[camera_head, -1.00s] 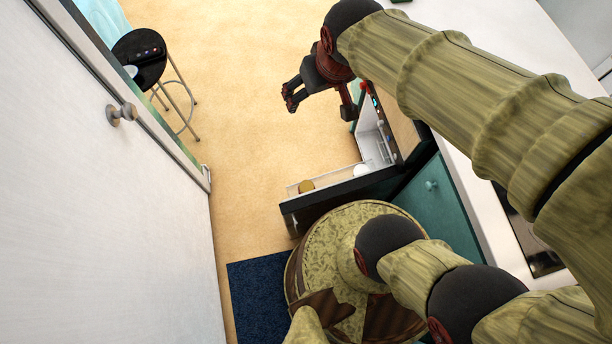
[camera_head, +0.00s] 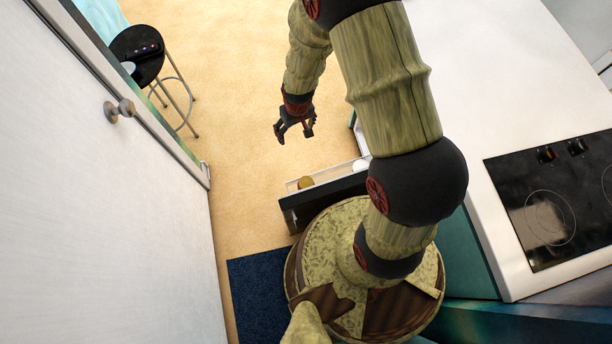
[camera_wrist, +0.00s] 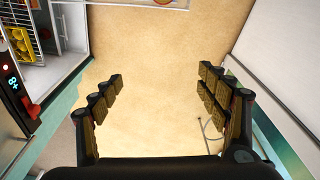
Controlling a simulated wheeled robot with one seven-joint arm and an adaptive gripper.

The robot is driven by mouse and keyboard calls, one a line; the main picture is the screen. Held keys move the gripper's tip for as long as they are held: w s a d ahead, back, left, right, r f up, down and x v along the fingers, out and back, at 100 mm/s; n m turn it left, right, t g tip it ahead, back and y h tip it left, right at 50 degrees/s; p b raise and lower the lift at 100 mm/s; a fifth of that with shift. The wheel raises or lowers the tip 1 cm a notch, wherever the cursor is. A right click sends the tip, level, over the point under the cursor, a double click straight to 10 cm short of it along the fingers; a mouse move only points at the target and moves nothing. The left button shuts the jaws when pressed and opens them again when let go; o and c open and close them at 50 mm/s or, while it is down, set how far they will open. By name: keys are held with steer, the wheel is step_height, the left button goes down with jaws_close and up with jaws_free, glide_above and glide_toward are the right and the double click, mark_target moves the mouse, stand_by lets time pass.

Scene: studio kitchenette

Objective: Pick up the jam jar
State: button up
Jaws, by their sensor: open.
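A round gold-brown top (camera_head: 306,182) shows in a white-lined bin on the open door in the head view. It may be the lid of the jam jar; its sides are hidden by the bin. A round orange-brown thing (camera_wrist: 163,3), cut off by the top edge of the wrist view, may be the same object. My gripper (camera_head: 294,136) is above the floor, beyond the open door in the head view, apart from that object. In the wrist view my gripper (camera_wrist: 160,80) has its fingers wide apart, with only floor between them.
The open dark-edged door (camera_head: 325,200) stands beside my base. A white item (camera_head: 361,165) sits in its bin. The wrist view shows an open compartment with a rack of yellow things (camera_wrist: 22,42) at left. A black stool (camera_head: 138,52) stands far left. Open floor (camera_head: 235,90) lies between.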

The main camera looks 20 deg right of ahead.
steer(key=g, duration=0.1)
glide_above(307, 183)
steer(key=w, duration=0.6)
step_height(307, 183, down, 12)
steer(key=shift+g, duration=0.3)
steer(key=s+f, duration=0.2)
steer(key=f, duration=0.1)
steer(key=s+f, duration=0.2)
steer(key=f, duration=0.1)
steer(key=s+f, duration=0.2)
steer(key=f, duration=0.2)
step_height(307, 183, down, 2)
steer(key=shift+s+f+b, duration=0.1)
steer(key=shift+f+b, duration=0.1)
steer(key=shift+b, duration=0.2)
steer(key=f, duration=0.2)
steer(key=f+b, duration=0.2)
steer(key=f, duration=0.1)
steer(key=shift+w+a+f, duration=0.15)
steer(key=shift+w+f, duration=0.15)
steer(key=shift+f, duration=0.05)
steer(key=c, duration=0.4)
steer(key=c, duration=1.4)
